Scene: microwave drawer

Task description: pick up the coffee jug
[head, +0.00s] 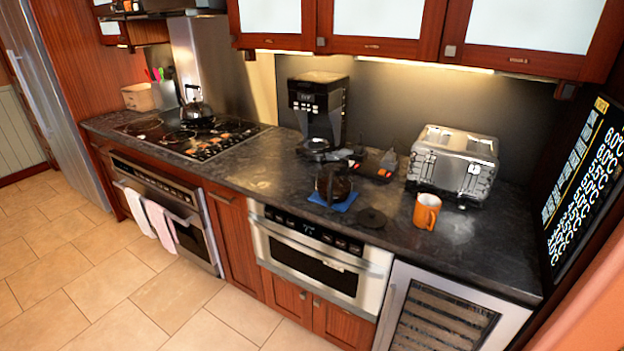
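The coffee jug (330,186), dark and see-through, stands upright on a small blue mat (345,205) near the front edge of the dark counter, above the microwave drawer. A flat round black piece (371,218), which looks like a lid, lies on the counter just right of the mat. The black coffee maker (318,92) stands behind the jug against the wall. Neither of my grippers shows in the head view.
An orange mug (427,211) and a silver toaster (453,163) stand to the right. Small dark items (383,167) sit behind the jug. The microwave drawer (318,263) is shut. The counter (262,178) left of the jug is clear. Wall cabinets (380,45) hang above.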

